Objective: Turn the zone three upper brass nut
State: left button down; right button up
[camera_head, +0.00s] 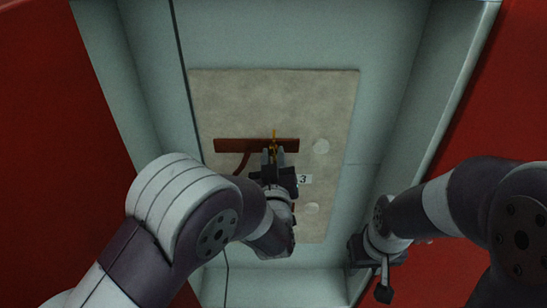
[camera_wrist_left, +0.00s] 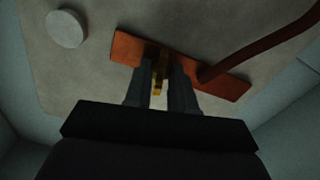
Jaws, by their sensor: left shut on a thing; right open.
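The upper brass nut (camera_head: 274,134) shows as a small yellow piece at the middle of a copper-brown bar (camera_head: 232,145) on the beige panel. My left gripper (camera_head: 273,153) is at the nut with its fingers pointing at the bar. In the left wrist view the brass nut (camera_wrist_left: 158,78) sits between the two fingers of my left gripper (camera_wrist_left: 161,85), which are shut on it. The fingers hide part of the nut and bar. My right gripper (camera_head: 378,270) is at the lower right, away from the panel and empty; its fingers are partly seen.
A label reading 3 (camera_head: 304,180) is on the beige panel (camera_head: 230,95), right of my left wrist. Two pale round discs, one upper (camera_head: 321,146) and one lower (camera_head: 311,209), are on the panel. A brown cable (camera_head: 241,163) leaves the bar. Grey walls and red side panels (camera_head: 40,130) flank the recess.

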pick_arm(q)
jog(key=shift+f+m, duration=0.2)
jog(key=shift+m, duration=0.6)
jog(key=c, duration=1.2)
grip_release()
jog(key=shift+s, duration=0.1)
jog(key=shift+c, duration=0.2)
jog(key=shift+r, duration=0.1)
jog(key=s+b, duration=0.3)
jog(key=s, duration=0.9)
jog(key=shift+s, duration=0.4)
